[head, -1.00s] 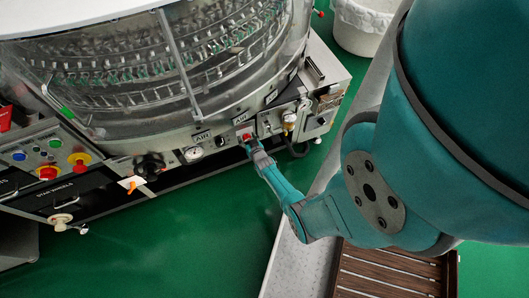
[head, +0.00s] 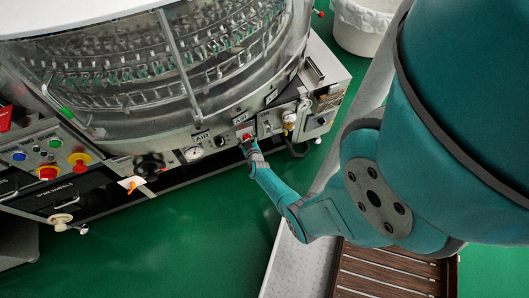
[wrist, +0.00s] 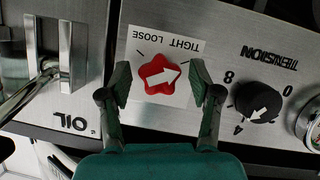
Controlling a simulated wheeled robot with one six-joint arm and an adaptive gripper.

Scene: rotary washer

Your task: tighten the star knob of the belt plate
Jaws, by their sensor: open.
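The red star knob (wrist: 158,75) sits on a white plate (wrist: 140,52) marked TIGHT and LOOSE, whose lettering is upside down in the wrist view. The white arrow on the knob points right and slightly up there. My gripper (wrist: 160,77) is open, with one finger on each side of the knob and a gap visible on both sides. In the head view the knob (head: 246,136) shows as a small red spot on the machine's front panel. My gripper (head: 250,146) is right in front of it, partly covering the plate.
A black TENSION dial (wrist: 257,103) is close to the right finger, with a gauge (wrist: 309,124) beyond it. A metal lever handle (wrist: 55,70) is at left by the OIL label. A white bin (head: 362,27) stands behind. Green floor (head: 190,240) lies open in front.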

